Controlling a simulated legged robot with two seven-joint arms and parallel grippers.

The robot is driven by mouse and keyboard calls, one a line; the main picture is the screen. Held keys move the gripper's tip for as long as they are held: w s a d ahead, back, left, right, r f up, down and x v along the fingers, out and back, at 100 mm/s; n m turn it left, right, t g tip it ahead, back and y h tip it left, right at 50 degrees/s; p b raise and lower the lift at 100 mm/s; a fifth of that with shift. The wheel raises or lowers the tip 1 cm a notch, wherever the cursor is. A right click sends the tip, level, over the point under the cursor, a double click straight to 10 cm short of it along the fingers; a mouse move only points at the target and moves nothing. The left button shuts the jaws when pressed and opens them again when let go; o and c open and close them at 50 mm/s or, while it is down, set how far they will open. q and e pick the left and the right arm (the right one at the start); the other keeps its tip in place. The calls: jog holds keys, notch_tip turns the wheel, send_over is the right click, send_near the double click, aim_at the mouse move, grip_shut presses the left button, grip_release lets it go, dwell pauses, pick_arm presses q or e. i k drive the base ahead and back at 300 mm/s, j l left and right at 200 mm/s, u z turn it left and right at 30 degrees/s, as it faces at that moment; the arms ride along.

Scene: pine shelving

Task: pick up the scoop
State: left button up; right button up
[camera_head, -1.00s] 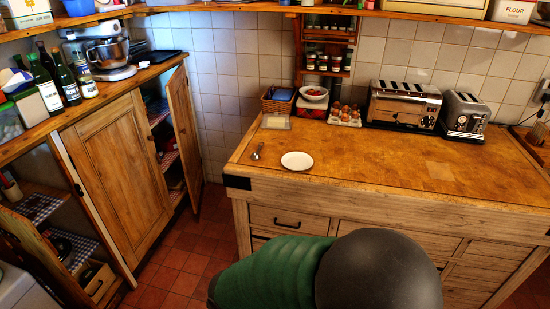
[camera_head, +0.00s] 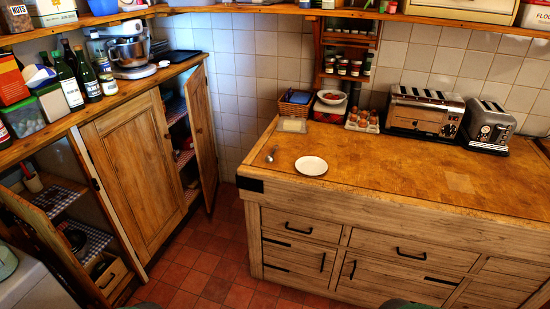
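The scoop (camera_head: 272,154) looks like a small metal spoon-shaped tool. It lies on the wooden worktop (camera_head: 400,180) near its left end, to the left of a white plate (camera_head: 311,166) and apart from it. Nothing covers it. Neither of my grippers shows in the head view. Only small dark green bits of what look like my own body show at the bottom edge.
Behind the scoop are a butter dish (camera_head: 292,125), a wicker basket (camera_head: 296,103), an egg tray (camera_head: 362,121) and two toasters (camera_head: 424,111). A cabinet door (camera_head: 200,135) stands open at the left. Tiled floor (camera_head: 205,265) is clear between the cabinets and the worktop.

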aim_at(269, 159)
jog(key=i+j+z, duration=0.1)
jog(key=z, duration=0.3)
jog(key=i+j+z, duration=0.2)
jog(key=z, duration=0.2)
